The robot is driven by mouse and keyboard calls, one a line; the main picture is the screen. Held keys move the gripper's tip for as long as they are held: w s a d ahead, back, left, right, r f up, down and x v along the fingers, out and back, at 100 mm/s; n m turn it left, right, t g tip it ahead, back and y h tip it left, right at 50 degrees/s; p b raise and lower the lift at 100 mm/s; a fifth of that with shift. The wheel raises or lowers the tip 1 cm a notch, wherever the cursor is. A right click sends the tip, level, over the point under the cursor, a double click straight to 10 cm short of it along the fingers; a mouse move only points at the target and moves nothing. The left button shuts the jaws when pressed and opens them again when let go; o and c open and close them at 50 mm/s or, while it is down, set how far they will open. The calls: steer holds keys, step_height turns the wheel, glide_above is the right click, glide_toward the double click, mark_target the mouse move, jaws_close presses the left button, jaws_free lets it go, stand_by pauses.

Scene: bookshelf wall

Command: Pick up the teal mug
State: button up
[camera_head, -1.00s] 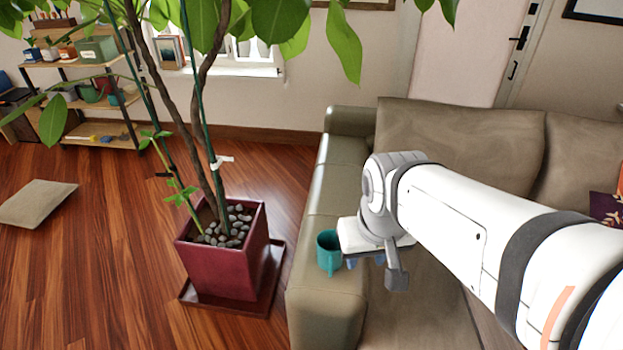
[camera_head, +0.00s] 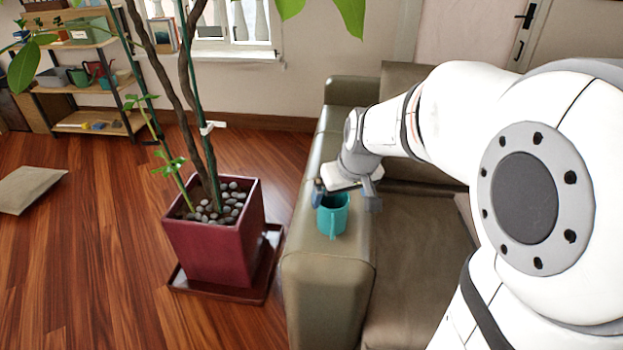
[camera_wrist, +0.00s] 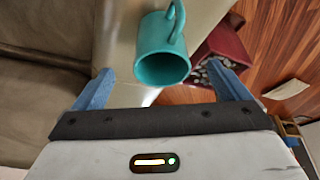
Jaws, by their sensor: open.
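The teal mug (camera_head: 333,215) stands upright on the left armrest of the sofa in the head view, its handle facing the camera. In the wrist view the mug (camera_wrist: 162,50) lies ahead of and between the open fingers, its dark mouth toward my gripper and its handle at the top. My gripper (camera_wrist: 165,88) is open and empty, with a blue finger on each side. In the head view my gripper (camera_head: 325,190) is just behind and above the mug's rim. Whether a finger touches the mug cannot be told.
The brown sofa armrest (camera_head: 325,275) carries the mug. A red square planter (camera_head: 215,245) with a tall plant stands close to its left. A shelf (camera_head: 90,85) stands at the back left and a cushion (camera_head: 28,188) lies on the floor. Open wood floor lies at the left.

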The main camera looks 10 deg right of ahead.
mark_target(332, 206)
steer(key=shift+w+f, duration=0.4)
steer(key=shift+f, duration=0.2)
steer(key=x, duration=0.2)
steer(key=b+x, duration=0.1)
steer(key=x, duration=0.2)
steer(key=b+x, duration=0.1)
steer(key=x, duration=0.1)
steer(key=shift+w+a, duration=0.2)
steer(key=shift+w, duration=0.2)
steer(key=shift+c, duration=0.4)
steer(key=shift+r, duration=0.1)
steer(key=c, duration=1.2)
